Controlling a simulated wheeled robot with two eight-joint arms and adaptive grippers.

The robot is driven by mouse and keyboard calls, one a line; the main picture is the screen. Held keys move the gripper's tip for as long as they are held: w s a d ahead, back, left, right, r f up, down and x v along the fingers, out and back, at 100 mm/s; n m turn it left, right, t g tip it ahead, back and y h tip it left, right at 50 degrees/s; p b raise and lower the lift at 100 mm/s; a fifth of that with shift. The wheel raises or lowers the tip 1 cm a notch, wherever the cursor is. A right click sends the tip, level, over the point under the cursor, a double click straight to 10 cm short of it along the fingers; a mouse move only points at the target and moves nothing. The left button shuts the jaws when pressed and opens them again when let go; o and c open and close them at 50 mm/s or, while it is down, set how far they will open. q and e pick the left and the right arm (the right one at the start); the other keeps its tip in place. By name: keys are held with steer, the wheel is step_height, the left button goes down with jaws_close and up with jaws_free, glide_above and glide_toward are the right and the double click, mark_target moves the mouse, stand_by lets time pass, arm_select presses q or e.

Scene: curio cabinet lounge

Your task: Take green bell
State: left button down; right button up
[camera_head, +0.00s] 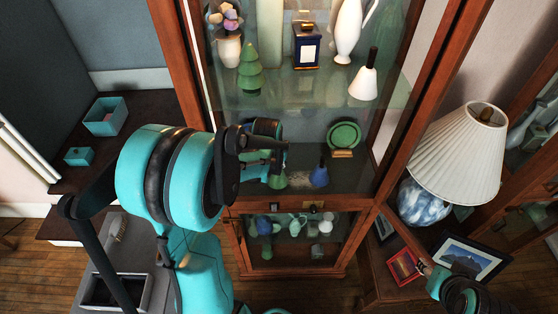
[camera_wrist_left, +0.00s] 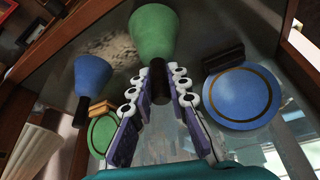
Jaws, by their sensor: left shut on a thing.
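The green bell (camera_head: 277,182) is on the glass shelf of the cabinet in the head view, partly hidden by my left gripper. In the left wrist view, the green bell (camera_wrist_left: 152,32) shows its wide body and dark handle between the fingers. My left gripper (camera_head: 280,150) reaches in through the cabinet front. In its own wrist view, my left gripper (camera_wrist_left: 158,85) is shut on the bell's dark handle. I cannot tell whether the bell touches the shelf.
A blue bell (camera_head: 320,176) stands close beside the green one. A green plate (camera_head: 343,134) and a blue plate (camera_wrist_left: 243,97) stand on stands behind. A white bell (camera_head: 364,82) is on the shelf above. A lamp (camera_head: 459,150) stands right of the cabinet.

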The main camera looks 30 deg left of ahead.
arm_select(q)
steer(key=s+d+p, duration=0.1)
steer(key=s+d, duration=0.3)
steer(key=s, duration=1.2)
steer(key=shift+w+d+f, duration=0.1)
